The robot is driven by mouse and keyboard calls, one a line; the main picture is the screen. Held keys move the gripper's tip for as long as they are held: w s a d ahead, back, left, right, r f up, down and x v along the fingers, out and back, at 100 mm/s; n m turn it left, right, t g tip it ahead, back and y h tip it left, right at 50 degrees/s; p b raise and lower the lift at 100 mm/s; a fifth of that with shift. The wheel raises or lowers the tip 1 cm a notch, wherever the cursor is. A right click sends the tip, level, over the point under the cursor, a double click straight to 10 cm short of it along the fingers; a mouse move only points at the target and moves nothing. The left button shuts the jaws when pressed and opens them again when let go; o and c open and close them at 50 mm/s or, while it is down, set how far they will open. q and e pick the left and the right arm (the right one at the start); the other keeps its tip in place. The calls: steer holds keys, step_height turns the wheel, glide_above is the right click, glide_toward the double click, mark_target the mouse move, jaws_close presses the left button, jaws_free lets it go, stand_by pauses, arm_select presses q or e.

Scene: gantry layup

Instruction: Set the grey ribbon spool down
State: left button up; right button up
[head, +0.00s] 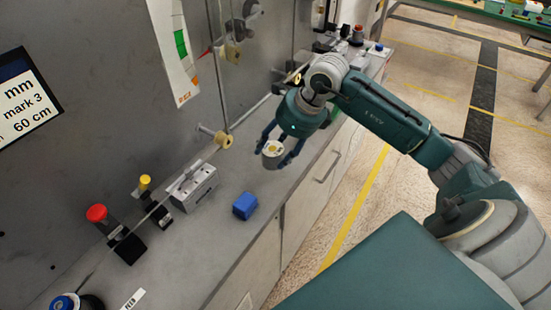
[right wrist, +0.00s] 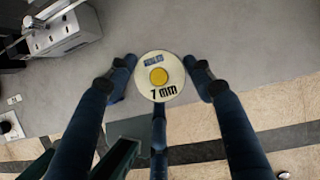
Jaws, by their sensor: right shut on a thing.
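The grey ribbon spool (head: 271,153) is in my right gripper (head: 278,147), near the front edge of the grey counter (head: 225,235). The gripper is shut on it, with fingers on both sides. In the right wrist view the spool (right wrist: 160,88) shows a pale round face with a yellow centre, a "7 mm" marking and a small blue label. The right gripper's fingers (right wrist: 160,82) press on its sides. I cannot tell exactly how far the spool is above the counter. My left gripper is not in view.
A blue block (head: 245,206) lies on the counter, with a grey metal block (head: 192,187) behind it. A red-topped post (head: 97,213) and a yellow-topped post (head: 145,181) stand further left. A tan roller (head: 223,140) sticks out from the back wall. Counter around the blue block is bare.

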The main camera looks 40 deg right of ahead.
mark_target(276, 161)
steer(key=shift+f+p, duration=0.35)
steer(key=shift+f, duration=2)
steer(key=o, duration=1.6)
steer(key=b+v, duration=0.2)
steer(key=v, duration=1)
steer(key=shift+s, duration=0.1)
